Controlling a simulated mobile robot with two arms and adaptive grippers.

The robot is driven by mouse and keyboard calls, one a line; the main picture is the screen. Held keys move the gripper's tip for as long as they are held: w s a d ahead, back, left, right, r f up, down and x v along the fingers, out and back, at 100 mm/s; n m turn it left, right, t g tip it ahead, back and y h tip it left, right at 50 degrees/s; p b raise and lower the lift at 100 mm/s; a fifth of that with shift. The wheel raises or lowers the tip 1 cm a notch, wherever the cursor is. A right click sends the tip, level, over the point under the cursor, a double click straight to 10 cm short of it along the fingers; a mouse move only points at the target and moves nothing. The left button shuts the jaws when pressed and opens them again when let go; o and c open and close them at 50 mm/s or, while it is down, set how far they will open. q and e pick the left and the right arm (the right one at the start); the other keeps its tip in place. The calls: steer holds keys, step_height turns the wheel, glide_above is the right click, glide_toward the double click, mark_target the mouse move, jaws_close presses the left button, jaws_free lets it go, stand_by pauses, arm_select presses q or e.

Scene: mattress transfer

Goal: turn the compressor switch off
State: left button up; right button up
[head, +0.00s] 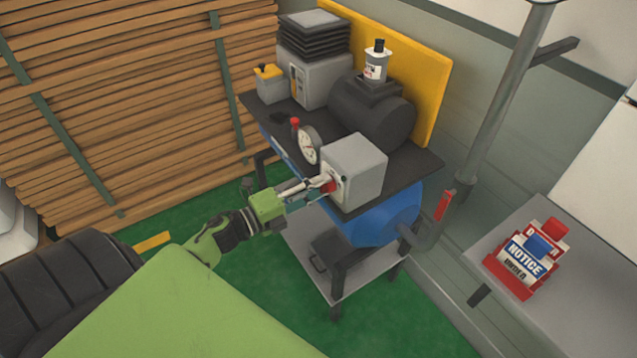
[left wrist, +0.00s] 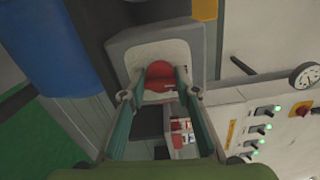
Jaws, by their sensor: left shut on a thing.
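The compressor (head: 372,118) stands on a dark top plate, with a blue tank (head: 385,218) below. A grey switch box (head: 358,168) sits at the plate's near right corner. Its red switch knob (head: 328,186) is on the face toward my left gripper (head: 318,187), partly hidden by the fingers. In the left wrist view, the red knob (left wrist: 160,72) lies between the two fingertips (left wrist: 162,90), in front of the box's pale panel (left wrist: 185,55). My left gripper is shut on the knob. The knob's setting cannot be read. My right gripper is not in view.
A pressure gauge (head: 308,146) and a red-capped fitting (head: 295,125) stand left of the switch box. A table (head: 590,290) with red notice tags (head: 525,262) is at the right. Stacked planks (head: 120,100) fill the left. Green floor shows below.

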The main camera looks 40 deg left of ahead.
arm_select(q)
steer(key=shift+n, duration=0.6)
steer(key=o, duration=1.1)
steer(key=v, duration=1.2)
steer(key=shift+a, duration=0.1)
steer(key=shift+f, duration=0.15)
